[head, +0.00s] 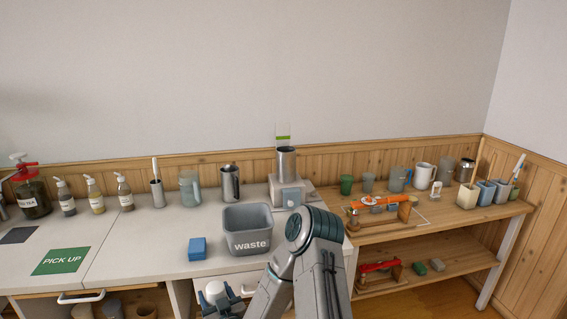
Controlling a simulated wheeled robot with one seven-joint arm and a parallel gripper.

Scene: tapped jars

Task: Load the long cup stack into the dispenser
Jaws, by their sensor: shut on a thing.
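The dispenser (288,192) stands at the back of the counter, right of centre. My gripper (221,304) is low at the bottom edge, in front of the counter and well below and left of the dispenser. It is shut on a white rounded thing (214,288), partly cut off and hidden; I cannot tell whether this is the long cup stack. No other cup stack shows clearly.
A grey waste bin (248,232) stands in front of the dispenser, with a blue block (197,249) to its left. A metal cup (230,184) and pump bottles (95,196) line the back. A wooden shelf (470,222) with several cups is right. The left counter is partly clear.

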